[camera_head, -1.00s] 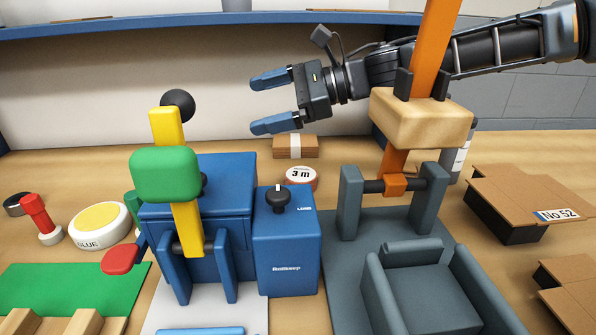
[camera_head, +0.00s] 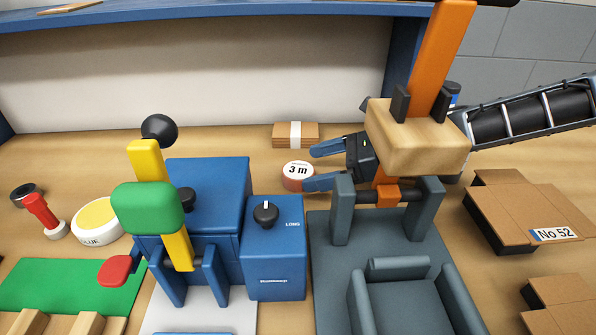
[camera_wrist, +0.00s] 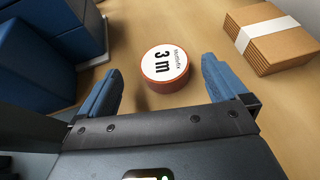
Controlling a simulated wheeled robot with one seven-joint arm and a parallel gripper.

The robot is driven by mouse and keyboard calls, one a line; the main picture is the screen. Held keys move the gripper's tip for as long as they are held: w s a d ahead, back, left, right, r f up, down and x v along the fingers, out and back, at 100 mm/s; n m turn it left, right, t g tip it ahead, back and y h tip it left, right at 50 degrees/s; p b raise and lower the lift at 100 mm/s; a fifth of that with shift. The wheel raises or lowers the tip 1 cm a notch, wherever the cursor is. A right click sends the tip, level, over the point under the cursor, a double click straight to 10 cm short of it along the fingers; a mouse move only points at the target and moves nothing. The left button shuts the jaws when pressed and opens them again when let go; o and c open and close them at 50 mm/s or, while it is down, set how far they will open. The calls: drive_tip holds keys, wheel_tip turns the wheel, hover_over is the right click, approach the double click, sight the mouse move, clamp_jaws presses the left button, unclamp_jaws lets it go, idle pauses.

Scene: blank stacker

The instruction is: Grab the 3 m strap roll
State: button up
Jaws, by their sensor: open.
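The 3 m strap roll (camera_head: 298,176) is a short round roll with a white top marked "3 m" and a red-orange side. It lies flat on the wooden table, right of the blue machine. My gripper (camera_head: 308,167) is low at its right, with blue fingers open and pointing left toward it. In the wrist view the roll (camera_wrist: 166,70) lies just ahead of the fingertips, centred between the two fingers of my gripper (camera_wrist: 161,68). The jaws are empty. The wooden block and orange lever hide part of my wrist in the head view.
The blue machine (camera_head: 275,265) with a dial stands in front-left of the roll. A banded cardboard stack (camera_head: 280,138) lies behind it. The grey press (camera_head: 340,215) with its orange lever (camera_head: 437,60) and wooden block (camera_head: 415,140) stands close in front of my arm.

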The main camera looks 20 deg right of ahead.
sight(303, 170)
drive_tip(key=x, duration=0.5)
drive_tip(key=shift+w+d+f+p, duration=0.2)
drive_tip(key=shift+w+f+p, duration=0.05)
drive_tip(key=shift+f+p, duration=0.1)
drive_tip(key=c, duration=1.1)
